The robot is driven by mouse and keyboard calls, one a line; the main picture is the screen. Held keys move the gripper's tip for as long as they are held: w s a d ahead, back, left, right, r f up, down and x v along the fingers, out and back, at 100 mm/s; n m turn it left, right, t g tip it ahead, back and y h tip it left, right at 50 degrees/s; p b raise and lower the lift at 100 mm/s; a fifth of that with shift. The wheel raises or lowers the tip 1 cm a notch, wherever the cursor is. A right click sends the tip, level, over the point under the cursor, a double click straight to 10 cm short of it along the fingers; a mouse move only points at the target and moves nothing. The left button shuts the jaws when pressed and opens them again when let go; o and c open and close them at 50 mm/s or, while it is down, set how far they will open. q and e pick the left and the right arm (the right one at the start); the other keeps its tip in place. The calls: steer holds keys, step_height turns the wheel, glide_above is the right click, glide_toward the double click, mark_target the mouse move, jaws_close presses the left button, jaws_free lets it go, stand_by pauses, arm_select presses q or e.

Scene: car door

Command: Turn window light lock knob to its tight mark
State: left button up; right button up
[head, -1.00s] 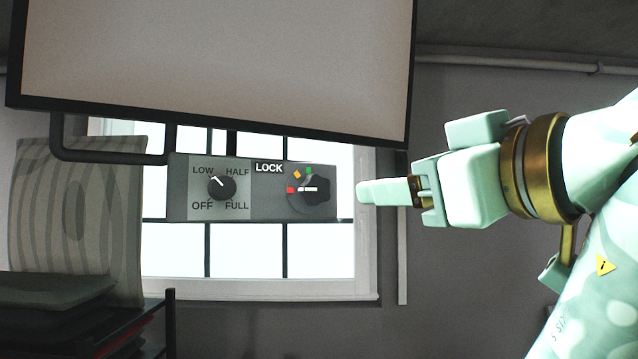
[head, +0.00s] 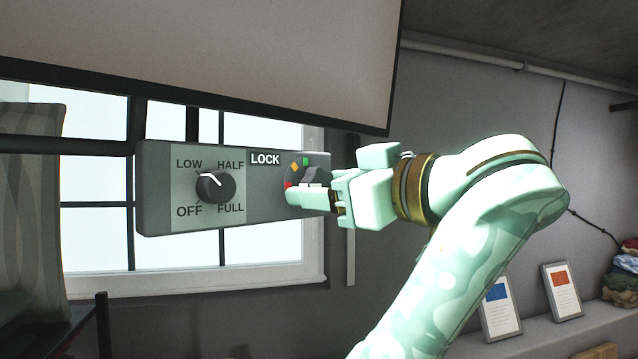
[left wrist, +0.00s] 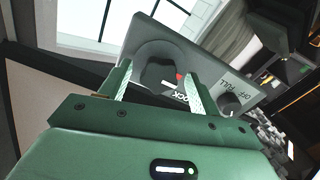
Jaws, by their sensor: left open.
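The lock knob (head: 311,173) is dark, at the right end of a grey panel (head: 262,208) beside the white LOCK label. Red, orange and green marks sit around it; red is at lower left, green at top. My left gripper (head: 303,188) reaches it from the right and hides much of it, pointer included. In the left wrist view the open fingers (left wrist: 159,74) stand on either side of the lock knob (left wrist: 158,77), with the red mark beside it. I cannot tell whether they touch it. My right gripper is not in view.
A second knob (head: 216,187) on the panel's left has its white pointer toward LOW. A large framed board (head: 200,45) hangs just above the panel. A bright window (head: 95,240) is behind. Two cards (head: 562,290) stand on a ledge at right.

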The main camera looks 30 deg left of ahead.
arm_select(q)
steer(key=shift+d, duration=0.1)
steer(key=c, duration=1)
steer(key=shift+o, duration=0.2)
steer(key=shift+m, duration=0.4)
steer(key=m+b, duration=0.1)
steer(key=m, duration=1.1)
steer(key=shift+s+m+b, duration=0.1)
steer(key=shift+m+b, duration=0.2)
steer(key=shift+m, duration=0.1)
steer(key=m, duration=0.4)
steer(key=shift+r, duration=0.1)
steer(key=shift+m, duration=0.3)
steer(key=o, duration=1)
steer(key=shift+c, duration=0.2)
